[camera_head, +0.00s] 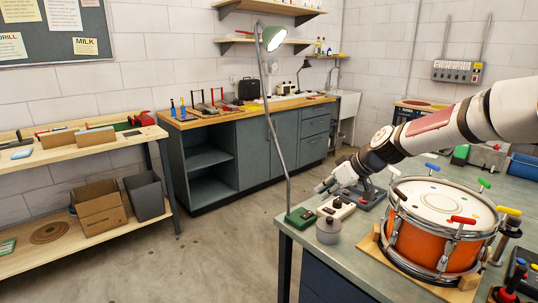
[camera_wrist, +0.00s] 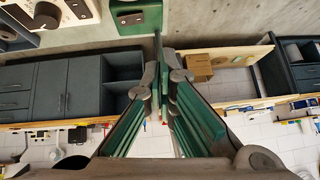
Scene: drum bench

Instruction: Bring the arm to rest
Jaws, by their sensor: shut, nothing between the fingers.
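My gripper (camera_head: 326,186) is at the end of my arm, which reaches in from the right above the drum bench (camera_head: 375,262). In the head view it points left, above the bench's far left corner. The wrist view shows my gripper's fingers (camera_wrist: 164,72) converging, shut and empty. The orange drum (camera_head: 415,236) stands upright on the bench, right of my gripper, with coloured-handled keys around its rim. A small grey round object (camera_head: 328,232) and a white box (camera_head: 343,209) stand on the bench below my gripper.
A desk lamp with a green base (camera_head: 300,217) and tall thin pole stands just left of my gripper. A wooden shelf (camera_head: 100,140) with a cardboard box (camera_head: 100,207) and a grey bin (camera_head: 146,197) is at the left. Grey cabinets (camera_head: 255,155) line the back; the floor between is clear.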

